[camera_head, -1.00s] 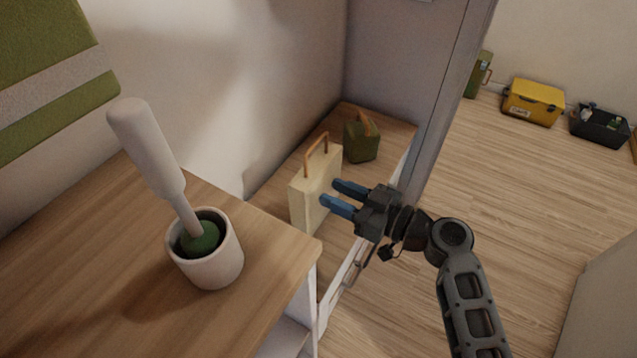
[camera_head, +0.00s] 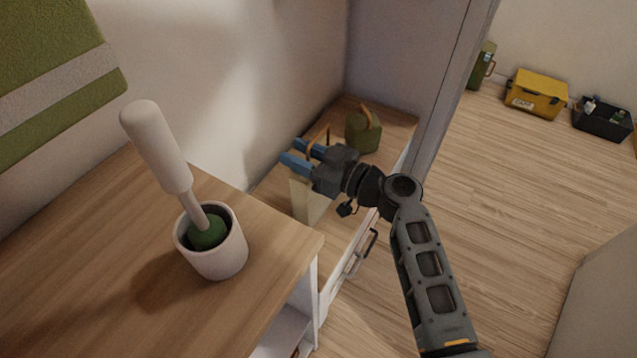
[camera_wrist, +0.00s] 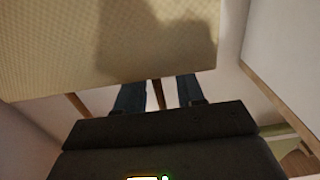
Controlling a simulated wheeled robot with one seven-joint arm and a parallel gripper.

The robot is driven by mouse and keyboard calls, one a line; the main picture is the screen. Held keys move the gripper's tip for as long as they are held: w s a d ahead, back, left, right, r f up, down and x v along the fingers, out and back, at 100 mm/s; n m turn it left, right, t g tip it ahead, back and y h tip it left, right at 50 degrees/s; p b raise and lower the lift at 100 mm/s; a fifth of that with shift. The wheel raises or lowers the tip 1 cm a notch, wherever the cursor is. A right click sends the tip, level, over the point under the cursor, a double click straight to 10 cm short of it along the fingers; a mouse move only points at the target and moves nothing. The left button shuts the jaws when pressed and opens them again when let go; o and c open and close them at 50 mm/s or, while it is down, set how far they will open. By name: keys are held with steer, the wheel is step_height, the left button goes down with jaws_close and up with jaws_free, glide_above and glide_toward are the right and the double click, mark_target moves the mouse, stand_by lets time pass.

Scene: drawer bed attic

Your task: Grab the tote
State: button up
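The cream tote (camera_head: 303,203) with a tan handle stands on the low wooden surface, partly hidden behind my gripper. In the wrist view the tote's woven side (camera_wrist: 60,50) fills the upper part, and its handle legs run down from its edge. My gripper (camera_head: 300,157) is at handle height above the tote, its two blue fingers apart. In the wrist view one handle leg shows between the fingers (camera_wrist: 158,95) and the other lies left of them. Whether a finger touches the handle cannot be told.
A dark green bag (camera_head: 362,135) with a tan handle stands just behind the tote. A white pot (camera_head: 215,250) with a brush-like tool stands on the nearer, higher wooden top (camera_head: 100,270). A wall is close on the left; a grey upright panel (camera_head: 440,110) stands right.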

steer(key=shift+c, duration=0.4)
jaws_close()
stand_by(0.9)
